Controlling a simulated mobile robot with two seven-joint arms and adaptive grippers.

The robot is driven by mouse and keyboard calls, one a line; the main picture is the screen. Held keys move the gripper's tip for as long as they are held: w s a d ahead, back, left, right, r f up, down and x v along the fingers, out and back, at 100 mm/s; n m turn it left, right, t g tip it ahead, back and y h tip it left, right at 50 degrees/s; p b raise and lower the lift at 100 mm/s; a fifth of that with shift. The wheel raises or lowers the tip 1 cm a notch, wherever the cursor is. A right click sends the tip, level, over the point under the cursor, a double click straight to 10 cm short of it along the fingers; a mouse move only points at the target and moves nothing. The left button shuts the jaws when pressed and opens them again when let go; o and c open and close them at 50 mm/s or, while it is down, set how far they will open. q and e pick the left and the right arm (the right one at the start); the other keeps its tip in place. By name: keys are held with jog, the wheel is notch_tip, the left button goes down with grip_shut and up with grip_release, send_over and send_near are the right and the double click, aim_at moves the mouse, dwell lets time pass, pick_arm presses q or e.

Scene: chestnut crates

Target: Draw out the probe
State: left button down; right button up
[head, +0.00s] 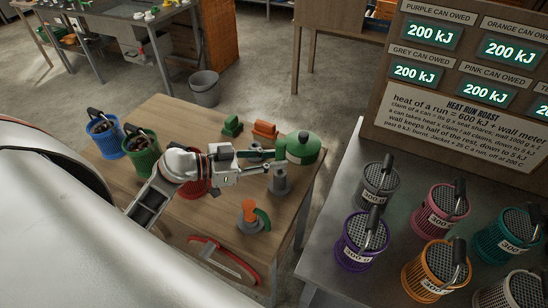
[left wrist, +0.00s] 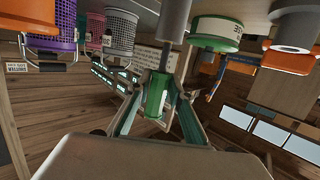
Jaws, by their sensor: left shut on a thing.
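My left gripper (head: 264,160) reaches over the wooden table from the left, beside a grey stand (head: 279,183) near the table's right edge. In the left wrist view its fingers (left wrist: 158,105) are shut on a green handle, which I take for the probe (left wrist: 156,92). A grey shaft or stand part (left wrist: 174,22) lies in line with the handle; I cannot tell whether the two are joined. A green can (head: 301,150) stands just right of the fingers. My right gripper is not in view.
A second grey stand (head: 252,226) with an orange handle (head: 249,209) stands nearer the front. A red-framed tool (head: 226,262) lies at the table's front. Blue (head: 103,136) and green (head: 142,158) baskets stand at left. Several coloured cans fill the metal table (head: 340,212) at right.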

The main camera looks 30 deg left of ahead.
pick_arm(q)
jog(key=shift+f+b, duration=0.6)
jog(key=shift+f, duration=1.5)
jog(key=c, duration=1.7)
grip_release()
notch_tip(320, 180, up, 10)
